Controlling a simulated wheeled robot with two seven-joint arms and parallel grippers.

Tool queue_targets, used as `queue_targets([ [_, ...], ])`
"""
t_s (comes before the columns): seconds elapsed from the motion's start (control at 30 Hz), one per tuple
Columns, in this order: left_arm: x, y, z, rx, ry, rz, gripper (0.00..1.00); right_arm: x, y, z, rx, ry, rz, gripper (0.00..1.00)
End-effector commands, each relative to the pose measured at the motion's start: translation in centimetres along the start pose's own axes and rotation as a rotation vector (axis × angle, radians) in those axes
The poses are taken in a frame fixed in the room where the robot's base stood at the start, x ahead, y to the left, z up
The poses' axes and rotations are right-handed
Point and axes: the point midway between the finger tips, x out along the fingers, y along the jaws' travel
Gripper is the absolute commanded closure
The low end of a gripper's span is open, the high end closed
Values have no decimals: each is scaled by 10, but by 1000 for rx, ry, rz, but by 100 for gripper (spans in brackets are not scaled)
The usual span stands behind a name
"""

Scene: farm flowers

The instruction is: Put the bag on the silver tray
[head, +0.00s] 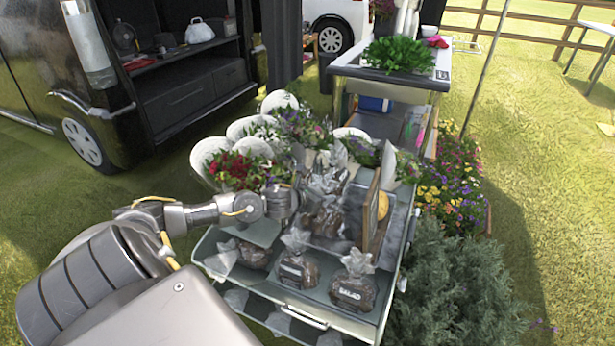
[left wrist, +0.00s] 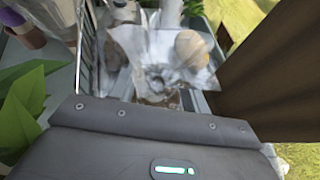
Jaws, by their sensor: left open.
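My left gripper (head: 288,204) is open beside these rear bags, partly hidden among flowers and wrapping. In the left wrist view, crinkled clear wrapping (left wrist: 158,60) lies just ahead of the gripper's grey housing; its fingertips cannot be made out. My right gripper is not in view.
Flowers in white wrapping (head: 245,160) crowd the cart's left and back. A wooden-framed board (head: 372,212) stands upright right of the rear bags. A bush (head: 455,285) is close to the cart's right. Open grass lies left.

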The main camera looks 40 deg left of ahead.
Motion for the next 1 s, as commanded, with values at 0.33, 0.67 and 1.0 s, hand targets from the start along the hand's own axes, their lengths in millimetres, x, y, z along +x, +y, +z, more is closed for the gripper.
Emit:
queue_targets([
  [0.33,-73,0,-1,2,4,0,53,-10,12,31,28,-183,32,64],
  [0.67,-91,0,0,-1,0,-1,53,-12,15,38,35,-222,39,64],
  [1.0,-112,-91,-81,-793,133,-2,53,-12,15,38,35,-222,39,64],
])
